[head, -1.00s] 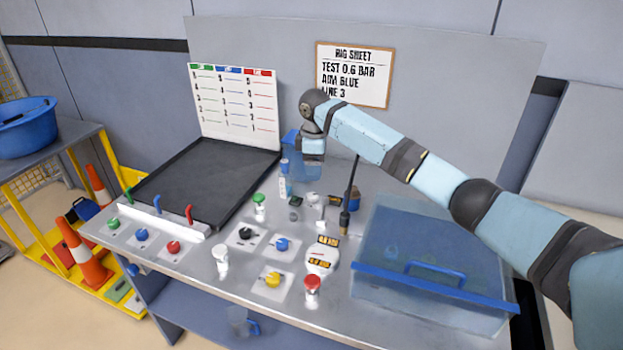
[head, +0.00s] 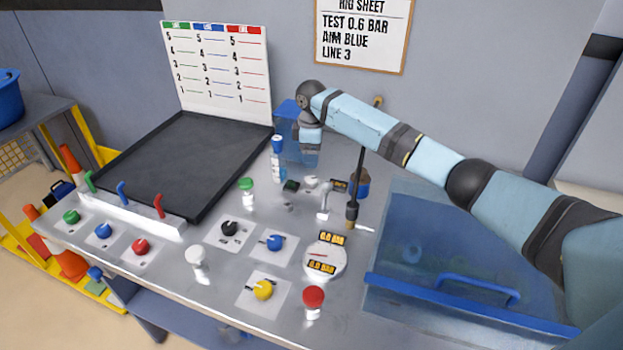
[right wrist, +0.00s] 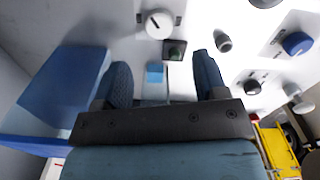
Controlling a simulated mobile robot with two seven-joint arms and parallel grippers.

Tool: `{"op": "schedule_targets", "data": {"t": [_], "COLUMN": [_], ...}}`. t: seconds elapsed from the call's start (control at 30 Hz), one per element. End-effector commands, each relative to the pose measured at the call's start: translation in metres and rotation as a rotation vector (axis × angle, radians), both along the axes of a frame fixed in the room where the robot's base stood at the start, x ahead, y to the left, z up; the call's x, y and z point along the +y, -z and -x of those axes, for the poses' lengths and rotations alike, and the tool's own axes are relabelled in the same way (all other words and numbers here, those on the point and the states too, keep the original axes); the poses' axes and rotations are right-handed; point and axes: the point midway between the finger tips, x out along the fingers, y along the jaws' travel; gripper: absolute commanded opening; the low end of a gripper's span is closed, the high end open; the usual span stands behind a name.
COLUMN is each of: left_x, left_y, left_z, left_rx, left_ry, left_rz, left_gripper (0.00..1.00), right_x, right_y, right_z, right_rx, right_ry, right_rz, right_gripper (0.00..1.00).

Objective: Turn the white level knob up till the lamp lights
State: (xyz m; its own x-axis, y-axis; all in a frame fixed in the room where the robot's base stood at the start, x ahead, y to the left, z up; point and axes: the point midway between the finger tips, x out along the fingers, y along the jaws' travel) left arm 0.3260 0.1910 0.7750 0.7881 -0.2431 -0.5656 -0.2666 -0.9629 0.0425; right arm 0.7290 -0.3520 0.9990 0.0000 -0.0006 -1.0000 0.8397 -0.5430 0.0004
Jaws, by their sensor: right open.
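The white level knob (head: 311,182) is a small round white knob on the bench's back part, in front of my right gripper. In the right wrist view it is the white disc with a dark mark (right wrist: 159,24) at the top, beyond the fingertips. A small dark green square lamp (head: 291,186) sits beside it; it looks dark in the right wrist view too (right wrist: 175,50). My right gripper (head: 311,150) points down above the bench; its two fingers (right wrist: 163,72) are apart with nothing gripped. My left gripper is out of view.
A blue-capped bottle (head: 277,165) stands left of my right gripper, and a blue tank (head: 290,125) stands behind. A white post (head: 325,198) and a dark upright rod (head: 356,185) stand to the right. Black (head: 230,228) and blue (head: 275,242) knobs are nearer the front.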

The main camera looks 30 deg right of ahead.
Motion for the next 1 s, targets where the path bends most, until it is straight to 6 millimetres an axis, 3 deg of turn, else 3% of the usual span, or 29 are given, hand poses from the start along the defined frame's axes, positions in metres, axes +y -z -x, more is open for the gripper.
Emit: {"op": "schedule_targets", "data": {"t": [0.2, 0.4, 0.6, 0.87, 1.0], "left_x": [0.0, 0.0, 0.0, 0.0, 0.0], "left_y": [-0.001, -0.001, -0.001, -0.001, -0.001], "left_z": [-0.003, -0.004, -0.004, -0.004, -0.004], "left_rx": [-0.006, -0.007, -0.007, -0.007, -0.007], "left_ry": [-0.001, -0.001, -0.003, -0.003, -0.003], "left_rz": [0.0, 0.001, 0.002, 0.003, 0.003], "left_gripper": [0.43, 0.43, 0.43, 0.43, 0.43], "right_x": [0.0, 0.0, 0.0, 0.0, 0.0], "right_y": [0.048, 0.077, 0.089, 0.09, 0.09], "right_z": [0.001, 0.0, 0.0, 0.0, 0.0], "right_rx": [0.004, 0.001, -0.001, -0.001, 0.0], "right_ry": [0.0, 0.0, -0.001, -0.001, -0.001], "right_rz": [0.0, 0.0, -0.001, -0.001, 0.0], "right_gripper": [0.66, 0.66, 0.66, 0.66, 0.34]}}
